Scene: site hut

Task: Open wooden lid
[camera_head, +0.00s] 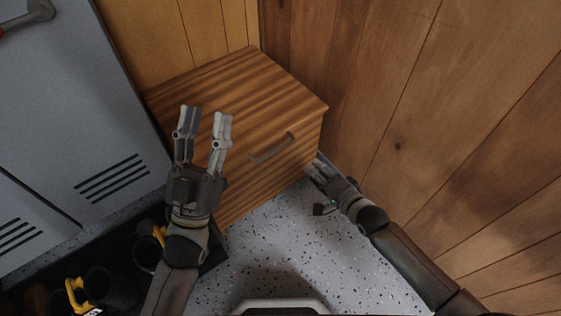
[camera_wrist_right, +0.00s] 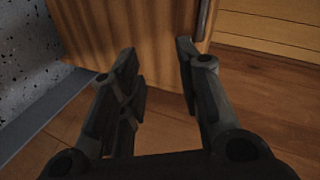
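A striped wooden box (camera_head: 225,82) with a flat closed lid stands in the corner. My right gripper (camera_head: 313,172) is low at the box's right front corner. In the right wrist view my right gripper (camera_wrist_right: 156,62) has its fingers apart with nothing between them, facing the box's wooden side (camera_wrist_right: 125,30).
Grey metal lockers (camera_head: 70,120) stand close on the left. A dark tray (camera_head: 212,256) with boots (camera_head: 112,285) lies at the lower left. A wood-plank wall (camera_head: 420,110) is close on the right. Speckled floor (camera_head: 270,245) is free in front of the box.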

